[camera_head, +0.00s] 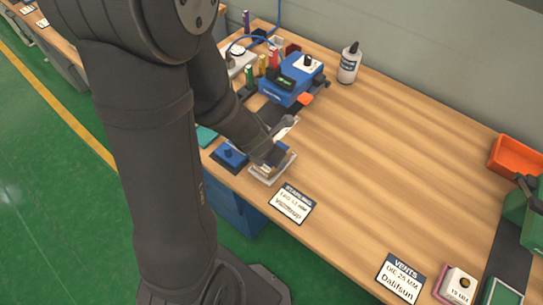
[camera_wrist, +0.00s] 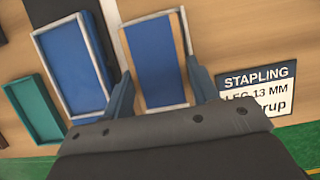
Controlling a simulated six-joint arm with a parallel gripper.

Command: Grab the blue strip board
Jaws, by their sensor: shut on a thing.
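The blue strip board (camera_wrist: 153,60), a pale wooden piece with a broad blue strip, sits within a white-rimmed tray (camera_wrist: 166,108) in the wrist view. My gripper (camera_wrist: 159,78) is shut on the board, with one dark blue finger at each side. The fingertips are partly hidden at the edges. In the head view my gripper (camera_head: 275,155) points down over the white-rimmed tray (camera_head: 264,179) near the table's front edge, and mostly covers the board.
A blue tray (camera_wrist: 72,65) and a teal tray (camera_wrist: 35,108) lie to the left. A stapling label (camera_head: 290,204) lies close by on the right. A blue machine (camera_head: 290,86) and a white bottle (camera_head: 349,63) stand behind. The middle of the wooden table (camera_head: 390,150) is clear.

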